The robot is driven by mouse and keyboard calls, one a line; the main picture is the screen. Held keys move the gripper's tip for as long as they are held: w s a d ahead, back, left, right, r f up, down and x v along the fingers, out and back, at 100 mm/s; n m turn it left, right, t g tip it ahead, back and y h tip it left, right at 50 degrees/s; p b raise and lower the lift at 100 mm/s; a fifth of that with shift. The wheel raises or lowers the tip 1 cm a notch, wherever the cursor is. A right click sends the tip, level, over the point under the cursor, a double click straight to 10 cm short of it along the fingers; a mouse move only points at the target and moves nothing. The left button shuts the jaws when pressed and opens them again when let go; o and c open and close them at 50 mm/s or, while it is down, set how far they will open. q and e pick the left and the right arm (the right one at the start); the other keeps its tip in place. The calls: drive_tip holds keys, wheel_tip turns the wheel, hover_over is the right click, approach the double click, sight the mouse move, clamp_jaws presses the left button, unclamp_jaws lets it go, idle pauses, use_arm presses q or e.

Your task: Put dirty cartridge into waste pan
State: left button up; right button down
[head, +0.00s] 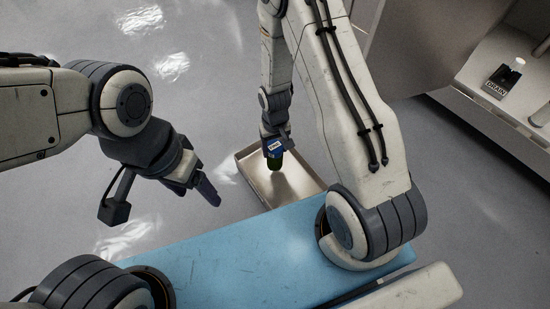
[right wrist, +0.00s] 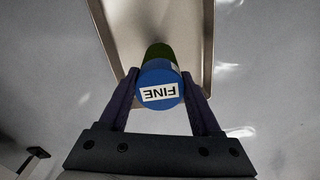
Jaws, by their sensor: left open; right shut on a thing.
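A cartridge with a blue cap labelled FINE and a dark green body (head: 274,163) is held upright by my right gripper (head: 273,146). In the right wrist view the blue cap (right wrist: 160,84) sits between the two fingers, with the green body (right wrist: 160,52) beyond it. The shallow metal waste pan (head: 300,187) lies below, and the cartridge is over its inside. It also shows in the right wrist view (right wrist: 122,40). I cannot tell if the cartridge touches the pan floor. My left gripper (head: 208,191) is open and empty, left of the pan.
My blue base top fills the lower middle of the head view. At the upper right is a grey cabinet or bench (head: 480,85) with a small black block labelled DRAIN (head: 502,80). Grey floor (head: 215,60) left of the pan is clear.

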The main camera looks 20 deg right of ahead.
wheel_tip(320, 180, down, 4)
drive_tip(key=b, duration=0.3)
drive_tip(key=shift+f, duration=0.15)
drive_tip(key=shift+c, duration=0.4)
unclamp_jaws()
